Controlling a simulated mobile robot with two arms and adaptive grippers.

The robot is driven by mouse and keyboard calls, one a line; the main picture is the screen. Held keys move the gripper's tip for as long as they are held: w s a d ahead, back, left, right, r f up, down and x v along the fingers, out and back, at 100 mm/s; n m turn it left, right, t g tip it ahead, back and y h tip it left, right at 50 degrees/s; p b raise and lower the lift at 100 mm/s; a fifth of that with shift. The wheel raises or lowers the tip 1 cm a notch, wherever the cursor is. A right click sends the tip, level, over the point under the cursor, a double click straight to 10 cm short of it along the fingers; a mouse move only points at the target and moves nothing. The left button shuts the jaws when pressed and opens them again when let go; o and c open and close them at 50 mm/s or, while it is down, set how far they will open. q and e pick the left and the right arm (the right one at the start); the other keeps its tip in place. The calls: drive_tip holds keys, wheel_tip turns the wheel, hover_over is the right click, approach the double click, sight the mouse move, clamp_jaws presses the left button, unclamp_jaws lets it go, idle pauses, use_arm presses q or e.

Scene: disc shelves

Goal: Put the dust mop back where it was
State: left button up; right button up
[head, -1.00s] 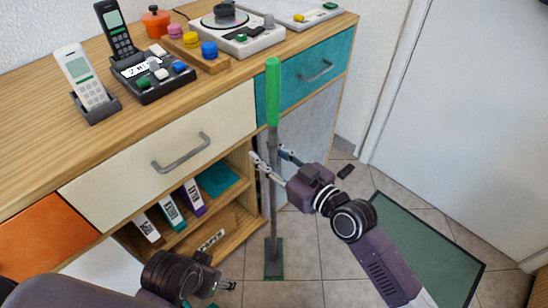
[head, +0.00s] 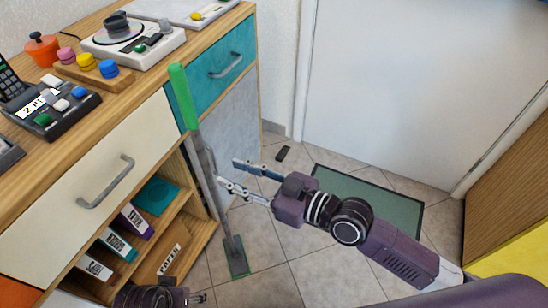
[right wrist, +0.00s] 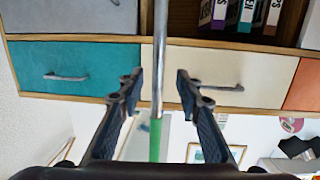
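The dust mop (head: 207,180) has a green grip, a grey pole and a flat grey-and-green base that is down on the floor tiles in front of the cabinet. It leans in the head picture; I cannot tell how much is real tilt. My right gripper (head: 228,174) is open beside the pole at mid height. In the right wrist view the pole (right wrist: 160,70) shows between the two spread fingers, with a gap on each side. My left gripper (head: 198,298) is barely in the picture at the bottom edge; its finger state is unclear.
The wooden cabinet (head: 150,80) stands close behind the mop, with drawers and an open shelf of labelled boxes (head: 117,245). A turntable (head: 132,38) and phone gear sit on top. A dark green mat (head: 375,197) and a small black object (head: 283,153) lie on the floor by the door.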

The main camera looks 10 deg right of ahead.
drive_tip(key=s+d+f+m+g+h, duration=0.1)
drive_tip(key=s+d+f+m+h, duration=0.2)
drive_tip(key=f, duration=0.4)
drive_tip(key=s+d+f+m+g+h, duration=0.1)
drive_tip(key=d+f+h, duration=0.25)
drive_tip(key=f, duration=0.35)
drive_tip(key=s+d+f+m+g+h, duration=0.4)
drive_tip(key=s+d+f+h, duration=0.2)
drive_tip(key=s+d+f, duration=0.5)
drive_tip(key=s+d, duration=0.2)
drive_tip(key=d, duration=0.3)
drive_tip(key=shift+s+f+m+g, duration=0.3)
drive_tip(key=shift+s+f+g, duration=0.05)
drive_tip(key=shift+f+g, duration=0.05)
drive_tip(key=shift+h, duration=0.25)
